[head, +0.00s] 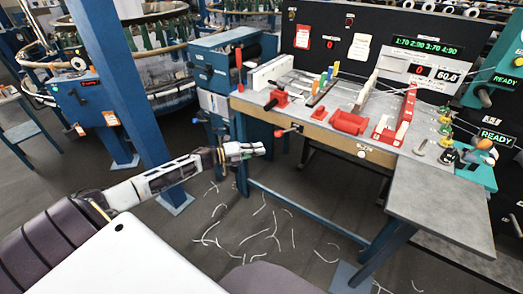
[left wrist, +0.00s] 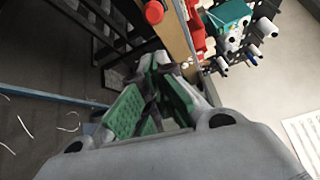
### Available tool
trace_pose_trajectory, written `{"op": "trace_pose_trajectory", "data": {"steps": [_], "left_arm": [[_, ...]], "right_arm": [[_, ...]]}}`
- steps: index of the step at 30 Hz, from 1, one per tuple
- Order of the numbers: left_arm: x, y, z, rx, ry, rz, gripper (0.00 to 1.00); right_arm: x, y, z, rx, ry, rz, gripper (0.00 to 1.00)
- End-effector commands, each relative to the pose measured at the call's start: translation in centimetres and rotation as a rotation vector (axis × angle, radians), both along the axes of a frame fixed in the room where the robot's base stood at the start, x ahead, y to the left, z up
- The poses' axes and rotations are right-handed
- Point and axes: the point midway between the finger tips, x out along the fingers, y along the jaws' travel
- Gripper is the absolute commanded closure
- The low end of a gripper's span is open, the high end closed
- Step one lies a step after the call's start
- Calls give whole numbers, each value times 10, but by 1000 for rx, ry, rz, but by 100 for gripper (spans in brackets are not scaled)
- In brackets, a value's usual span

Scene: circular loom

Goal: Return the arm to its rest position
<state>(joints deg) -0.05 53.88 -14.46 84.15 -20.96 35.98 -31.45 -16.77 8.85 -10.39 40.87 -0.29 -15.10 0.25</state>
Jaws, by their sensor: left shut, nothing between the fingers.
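My left arm (head: 160,180) comes in from the lower left in the head view. Its gripper (head: 252,150) is shut and empty, held in the air in front of the workbench's left front corner. In the left wrist view the gripper's green-padded fingers (left wrist: 150,105) show at the middle, with the bench edge beyond them. My right gripper is not in either view.
The workbench (head: 440,200) carries red fixtures (head: 350,122) and small tools. A blue post (head: 120,80) stands left of the bench. White thread scraps (head: 265,225) litter the floor, which is otherwise open between post and bench.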

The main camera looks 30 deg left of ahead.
Motion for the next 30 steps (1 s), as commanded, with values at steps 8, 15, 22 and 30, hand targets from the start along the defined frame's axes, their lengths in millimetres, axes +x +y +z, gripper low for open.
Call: {"op": "trace_pose_trajectory", "data": {"steps": [8,15,22,30], "left_arm": [[-1,1,0,0,0,-1,100],[-1,1,0,0,0,-1,100],[-1,1,0,-16,13,0,100],[14,23,-9,-113,124,132,100]], "right_arm": [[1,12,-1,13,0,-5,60],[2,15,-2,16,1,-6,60],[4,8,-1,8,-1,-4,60],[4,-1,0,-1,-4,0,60]]}}
